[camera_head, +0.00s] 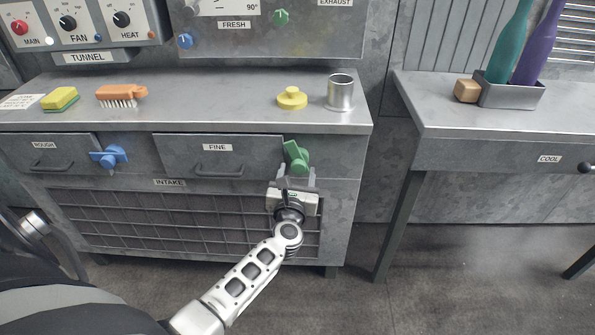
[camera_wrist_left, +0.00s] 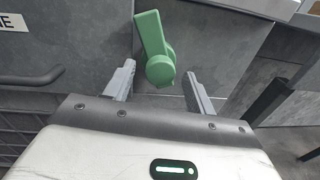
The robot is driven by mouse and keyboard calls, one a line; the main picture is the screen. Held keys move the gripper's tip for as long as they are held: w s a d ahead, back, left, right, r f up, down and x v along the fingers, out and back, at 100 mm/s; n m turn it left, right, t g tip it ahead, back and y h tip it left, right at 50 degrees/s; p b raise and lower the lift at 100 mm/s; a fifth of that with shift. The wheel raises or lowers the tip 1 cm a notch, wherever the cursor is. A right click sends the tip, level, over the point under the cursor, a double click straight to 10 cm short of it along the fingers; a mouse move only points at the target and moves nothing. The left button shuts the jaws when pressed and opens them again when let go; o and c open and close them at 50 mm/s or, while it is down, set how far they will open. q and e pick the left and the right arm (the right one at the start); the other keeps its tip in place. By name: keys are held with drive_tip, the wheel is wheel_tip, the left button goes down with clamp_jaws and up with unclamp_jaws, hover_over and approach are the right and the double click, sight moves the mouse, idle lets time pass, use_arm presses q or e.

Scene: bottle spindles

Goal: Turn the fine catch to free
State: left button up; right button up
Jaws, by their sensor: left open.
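The green fine catch (camera_head: 296,156) is at the right end of the drawer labelled FINE (camera_head: 218,158). Its bar points up and a little left from its round hub, over the drawer's right edge. It also shows in the left wrist view (camera_wrist_left: 155,50). My left gripper (camera_head: 297,178) is open just below the catch. In the wrist view its two fingers (camera_wrist_left: 160,82) stand on either side of the hub's lower part, apart from it as far as I can see. My right gripper is not in view.
A blue catch (camera_head: 109,157) sits beside the ROUGH drawer (camera_head: 45,154), its bar roughly level. The counter (camera_head: 220,114) above holds a yellow knob-topped disc (camera_head: 291,98) and a metal cup (camera_head: 340,92). The floor to the right is clear.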

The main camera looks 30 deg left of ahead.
use_arm(q)
drive_tip(key=shift+w+a, duration=0.35)
drive_tip(key=shift+w, duration=0.3)
